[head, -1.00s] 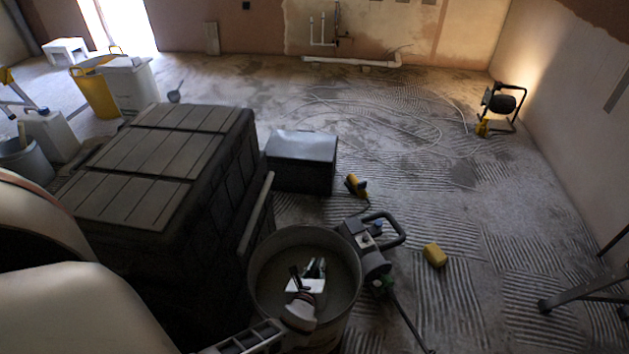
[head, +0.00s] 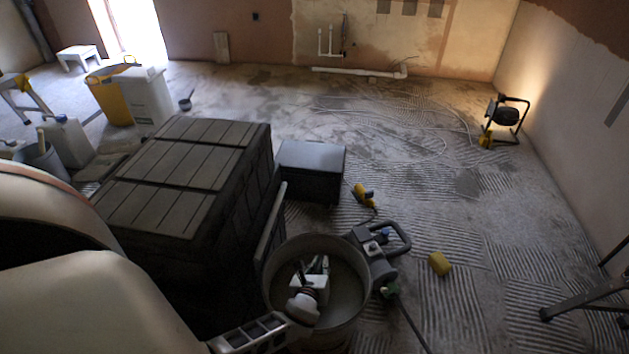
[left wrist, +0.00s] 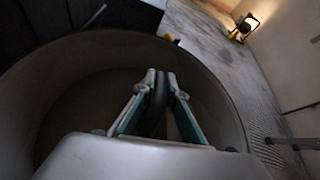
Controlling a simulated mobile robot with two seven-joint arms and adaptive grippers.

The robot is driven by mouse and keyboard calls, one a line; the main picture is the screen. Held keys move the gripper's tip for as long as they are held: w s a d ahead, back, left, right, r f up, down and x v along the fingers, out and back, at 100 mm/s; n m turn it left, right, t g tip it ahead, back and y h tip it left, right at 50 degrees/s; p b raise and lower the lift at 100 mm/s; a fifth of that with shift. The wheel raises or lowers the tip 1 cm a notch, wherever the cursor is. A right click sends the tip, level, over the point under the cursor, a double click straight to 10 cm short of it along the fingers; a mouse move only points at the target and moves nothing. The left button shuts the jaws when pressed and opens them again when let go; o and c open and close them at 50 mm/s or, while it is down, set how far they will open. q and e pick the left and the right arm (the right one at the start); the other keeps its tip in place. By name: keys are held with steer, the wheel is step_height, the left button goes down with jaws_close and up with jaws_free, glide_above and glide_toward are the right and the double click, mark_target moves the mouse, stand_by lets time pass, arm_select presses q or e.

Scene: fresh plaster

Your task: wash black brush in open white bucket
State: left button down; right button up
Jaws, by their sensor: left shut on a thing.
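A large round open bucket (head: 345,332), pale grey in the dim light, stands on the floor in front of me. Its rim and inner wall show in the left wrist view (left wrist: 215,75). My left gripper (head: 318,264) points down over the bucket's opening, within its rim in the picture. In the left wrist view the fingers (left wrist: 160,80) are shut on a narrow black thing, seemingly the black brush (left wrist: 158,98). The brush's lower end is hidden. How deep it reaches in the bucket cannot be told. My right gripper is not in view.
A big dark slatted crate (head: 180,165) stands left of the bucket, with a smaller dark box (head: 312,165) behind. A power tool (head: 378,250) touches or nearly touches the bucket's right side. A yellow block (head: 439,264) lies on the ridged floor, mostly clear to the right.

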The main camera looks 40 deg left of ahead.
arm_select(q)
steer(key=r+p, duration=0.1)
steer(key=r, duration=0.1)
steer(key=r+p, duration=0.3)
steer(key=r, duration=0.1)
steer(key=shift+w+r, duration=0.25)
steer(key=shift+r, duration=0.1)
step_height(320, 180, up, 3)
steer(key=p, duration=0.3)
steer(key=shift+s+r, duration=0.1)
steer(key=shift+r, duration=0.05)
steer(key=r+p, duration=0.4)
steer(key=shift+s+r, duration=0.1)
steer(key=shift+s, duration=0.1)
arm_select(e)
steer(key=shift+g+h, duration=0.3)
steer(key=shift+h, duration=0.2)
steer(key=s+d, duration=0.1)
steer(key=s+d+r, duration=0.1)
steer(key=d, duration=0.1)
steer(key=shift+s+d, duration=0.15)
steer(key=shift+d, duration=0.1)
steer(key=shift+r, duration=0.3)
